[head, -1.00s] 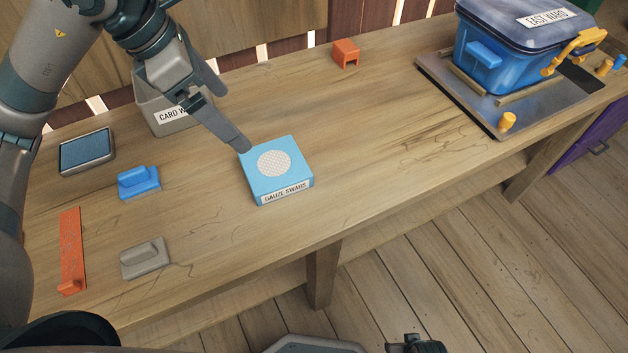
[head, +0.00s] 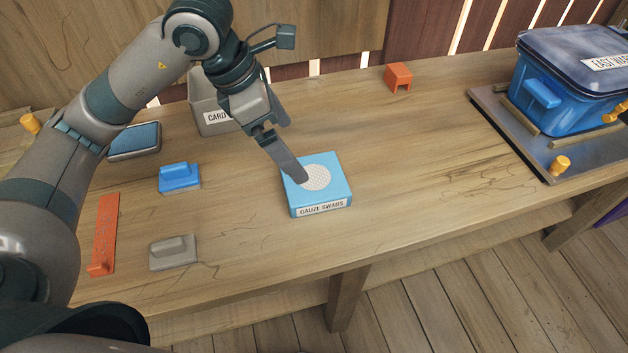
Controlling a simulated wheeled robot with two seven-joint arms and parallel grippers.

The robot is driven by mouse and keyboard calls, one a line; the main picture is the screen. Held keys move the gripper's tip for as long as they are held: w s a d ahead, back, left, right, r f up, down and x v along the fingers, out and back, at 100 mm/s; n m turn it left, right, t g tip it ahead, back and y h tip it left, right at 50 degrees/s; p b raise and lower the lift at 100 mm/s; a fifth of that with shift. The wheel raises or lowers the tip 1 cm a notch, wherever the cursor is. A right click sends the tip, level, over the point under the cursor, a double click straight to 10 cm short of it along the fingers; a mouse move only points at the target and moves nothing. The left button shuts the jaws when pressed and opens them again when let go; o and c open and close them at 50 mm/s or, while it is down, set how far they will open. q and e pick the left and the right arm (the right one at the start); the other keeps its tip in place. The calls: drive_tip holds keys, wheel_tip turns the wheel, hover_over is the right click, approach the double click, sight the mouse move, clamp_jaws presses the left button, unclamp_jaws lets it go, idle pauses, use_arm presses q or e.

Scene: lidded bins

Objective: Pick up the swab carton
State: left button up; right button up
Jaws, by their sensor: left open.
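The swab carton (head: 335,191) is a flat light-blue box with a round white patterned patch on top and a "GAUZE SWABS" label on its front side. It lies flat on the wooden table in the head view. My left gripper (head: 295,150) reaches down from the upper left. One finger shows in front of the carton's top and covers part of its left side and the patch. The other finger is behind, near the carton's far side. The gripper is open. I cannot tell whether the finger touches the carton. My right gripper does not show.
A grey "CARD" bin (head: 207,103) stands behind my left gripper. Left lie a blue-topped case (head: 134,140), a blue handled block (head: 180,178), a grey one (head: 173,253) and an orange strip (head: 104,235). An orange block (head: 398,77) and a blue lidded bin (head: 565,100) are right. Table right of the carton is clear.

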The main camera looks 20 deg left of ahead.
use_arm(q)
hover_over(314, 177)
drive_tip(key=s+a, duration=0.1)
drive_tip(key=a, duration=0.1)
wheel_tip(314, 177, down, 6)
drive_tip(key=shift+s+f, duration=0.1)
drive_tip(key=shift+f, duration=0.1)
drive_tip(key=shift+d+f, duration=0.15)
drive_tip(key=shift+f, duration=0.2)
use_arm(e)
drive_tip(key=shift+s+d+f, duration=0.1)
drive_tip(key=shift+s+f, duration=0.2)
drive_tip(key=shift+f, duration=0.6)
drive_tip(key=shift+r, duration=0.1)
